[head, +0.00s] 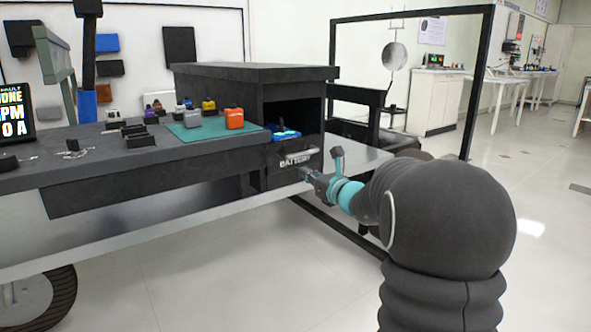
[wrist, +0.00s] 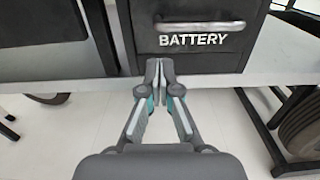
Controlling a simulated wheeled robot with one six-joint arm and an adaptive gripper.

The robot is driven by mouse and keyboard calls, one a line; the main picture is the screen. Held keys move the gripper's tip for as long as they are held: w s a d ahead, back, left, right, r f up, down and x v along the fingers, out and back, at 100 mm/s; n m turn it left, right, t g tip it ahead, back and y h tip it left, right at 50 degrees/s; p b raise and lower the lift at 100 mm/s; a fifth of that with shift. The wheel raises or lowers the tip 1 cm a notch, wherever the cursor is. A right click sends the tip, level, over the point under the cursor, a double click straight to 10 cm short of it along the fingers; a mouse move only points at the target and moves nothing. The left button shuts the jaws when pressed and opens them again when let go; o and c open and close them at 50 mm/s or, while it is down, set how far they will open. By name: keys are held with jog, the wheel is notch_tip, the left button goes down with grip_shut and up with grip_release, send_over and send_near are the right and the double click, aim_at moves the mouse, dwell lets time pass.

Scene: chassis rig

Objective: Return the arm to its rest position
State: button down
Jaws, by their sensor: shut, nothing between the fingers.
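My gripper (wrist: 158,72) is shut and empty in the wrist view, its fingertips together just below the front of the battery drawer (wrist: 203,58). In the head view my gripper (head: 306,172) is at the end of my outstretched arm, close to the battery drawer (head: 280,172). I cannot tell whether the fingertips touch it. The drawer has a pale handle and a BATTERY label. In the head view a blue item (head: 285,134) shows in the opening above the drawer front.
The drawer sits under a black box housing (head: 255,72) on the chassis rig. A green mat (head: 205,130) holds an orange block (head: 234,118) and small parts. A metal ledge (head: 150,228) runs below the rig. A black frame (head: 332,50) stands behind. Open floor (head: 545,200) lies to the right.

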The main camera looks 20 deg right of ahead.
jog(key=s+a+f+n+g+p, duration=0.1)
jog(key=s+a+f+n+g, duration=0.3)
jog(key=s+n, duration=0.25)
jog(key=s+a+f+n+g+y, duration=0.1)
jog(key=s+a+f+n+g, duration=0.25)
jog(key=s+n, duration=0.3)
jog(key=s+a+f+n+g+p, duration=0.1)
jog(key=s+a+f+n+g, duration=0.3)
jog(key=s+n, duration=0.3)
jog(key=s+r+n+g+h+p, duration=0.25)
jog(key=s+n+h+p, duration=0.2)
jog(key=s+n, duration=0.75)
jog(key=s+a+r+t+h+p, duration=0.1)
jog(key=s+a+r+t+p, duration=0.1)
jog(key=s+r, duration=0.5)
jog(key=shift+s+n+p, duration=0.4)
jog(key=shift+s, duration=0.5)
